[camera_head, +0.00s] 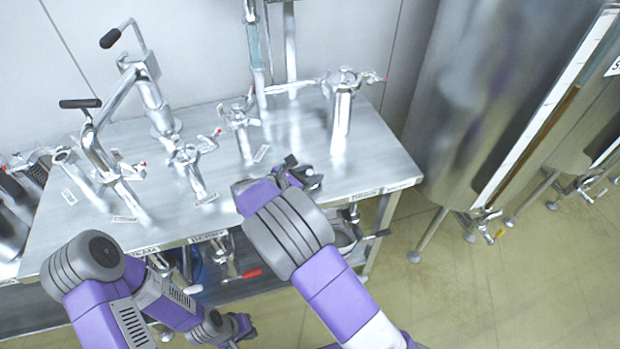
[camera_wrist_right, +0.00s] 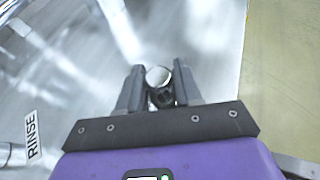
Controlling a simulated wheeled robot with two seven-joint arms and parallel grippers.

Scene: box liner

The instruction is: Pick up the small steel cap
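A small round steel cap (camera_wrist_right: 158,76) shows between the fingertips of my right gripper (camera_wrist_right: 159,88) in the right wrist view. In the head view my right gripper (camera_head: 303,176) is low over the right part of the steel table, and the cap is hard to make out there. My left gripper (camera_head: 240,328) hangs low in front of the table, apart from everything on it. Its fingers are too small and dark to tell open from shut.
The steel table (camera_head: 290,135) carries several upright pipe fittings and valves, with a tall steel cylinder (camera_head: 341,120) behind my right gripper. A RINSE label (camera_wrist_right: 33,134) lies on the tabletop. A large steel tank (camera_head: 465,100) stands to the right. Floor (camera_head: 480,290) is clear at front right.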

